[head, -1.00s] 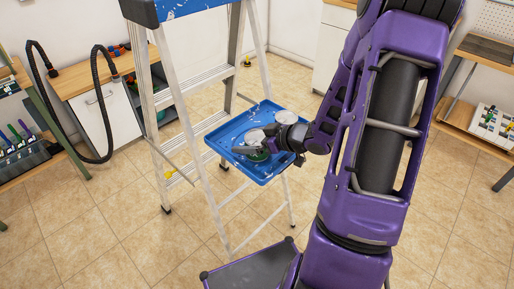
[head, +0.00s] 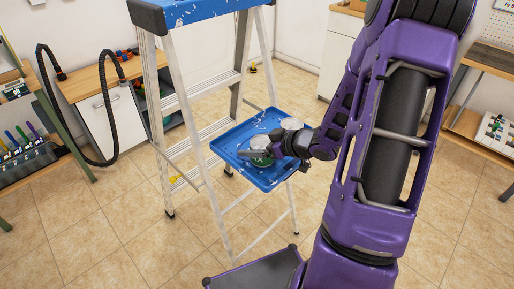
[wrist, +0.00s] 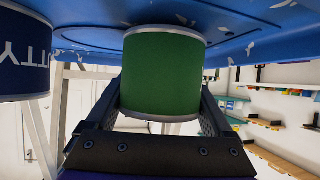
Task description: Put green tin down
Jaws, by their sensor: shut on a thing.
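The green tin (wrist: 162,75) fills the middle of the wrist view, between the two fingers of my gripper (wrist: 160,112), which is shut on it. That view is upside down, so the blue tray (wrist: 240,48) shows above the tin. The tin's base is at or very close to the tray surface; I cannot tell if it touches.
A blue putty tin (wrist: 22,60) stands close beside the green one; its pale top shows in the head view (head: 291,124). The tray belongs to a stepladder (head: 185,110), whose rails rise to the left. The tray's front part is bare.

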